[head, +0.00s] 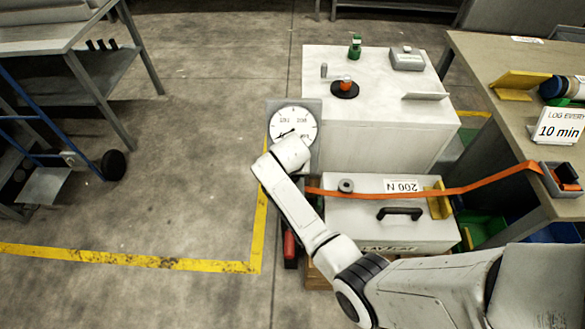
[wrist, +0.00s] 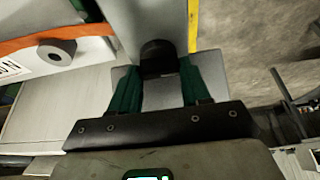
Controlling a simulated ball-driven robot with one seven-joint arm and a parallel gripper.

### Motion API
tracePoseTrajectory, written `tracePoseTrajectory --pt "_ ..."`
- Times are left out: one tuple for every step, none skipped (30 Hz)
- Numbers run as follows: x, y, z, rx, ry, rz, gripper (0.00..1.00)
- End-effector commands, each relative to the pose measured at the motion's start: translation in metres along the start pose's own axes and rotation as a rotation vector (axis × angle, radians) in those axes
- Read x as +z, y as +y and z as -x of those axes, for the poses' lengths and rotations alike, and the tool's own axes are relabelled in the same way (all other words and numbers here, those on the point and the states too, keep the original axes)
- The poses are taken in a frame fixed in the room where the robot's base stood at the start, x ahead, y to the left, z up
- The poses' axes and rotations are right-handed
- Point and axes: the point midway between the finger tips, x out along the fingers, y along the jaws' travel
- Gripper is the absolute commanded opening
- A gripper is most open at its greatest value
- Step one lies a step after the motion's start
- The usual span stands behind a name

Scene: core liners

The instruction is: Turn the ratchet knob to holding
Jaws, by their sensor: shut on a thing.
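In the wrist view my gripper (wrist: 158,72) has its two green fingers closed on the sides of a dark, rounded knob (wrist: 157,50), which I take for the ratchet knob. The knob sits on a grey panel (wrist: 125,25); no marks for its setting can be read. In the head view the knob and fingertips are hidden behind my white arm, just below a round dial gauge (head: 293,123). The lower part of the dial face is covered by my arm. An orange strap (head: 430,190) runs from behind my arm to the right-hand bench.
A white case (head: 350,222) with a black handle (head: 400,212) and a "200 N" label stands right of the knob. A white cabinet (head: 380,125) with small items is behind it. A bench (head: 500,60) stands right. Open floor lies left.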

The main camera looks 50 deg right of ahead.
Motion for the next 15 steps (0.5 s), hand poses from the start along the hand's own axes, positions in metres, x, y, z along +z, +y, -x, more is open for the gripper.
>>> tracePoseTrajectory --pt "-0.0012 -0.0012 0.002 -0.006 0.002 0.011 0.16" --pt "-0.0012 -0.0012 0.0019 -0.008 0.002 0.016 0.16" --pt "-0.0011 -0.0013 0.0017 -0.01 0.002 0.021 0.16" --pt "-0.0011 -0.0013 0.0016 -0.012 0.002 0.024 0.16" --pt "-0.001 -0.0013 0.0015 -0.013 0.002 0.026 0.16" --pt "-0.001 -0.0013 0.0014 -0.014 0.002 0.029 0.16" --pt "-0.001 -0.0013 0.0013 -0.015 0.002 0.03 0.16" --pt "-0.0009 -0.0013 0.0012 -0.015 0.002 0.031 0.16" --pt "-0.0009 -0.0013 0.0011 -0.015 0.002 0.032 0.16" --pt "-0.0009 -0.0014 0.0011 -0.015 0.002 0.032 0.16" --pt "-0.0009 -0.0014 0.0011 -0.015 0.002 0.032 0.16" --pt "-0.0009 -0.0014 0.0011 -0.015 0.002 0.032 0.16" --pt "-0.0009 -0.0014 0.0011 -0.015 0.002 0.032 0.16" --pt "-0.0009 -0.0014 0.001 -0.015 0.002 0.032 0.16" --pt "-0.0009 -0.0014 0.0011 -0.015 0.002 0.032 0.16"
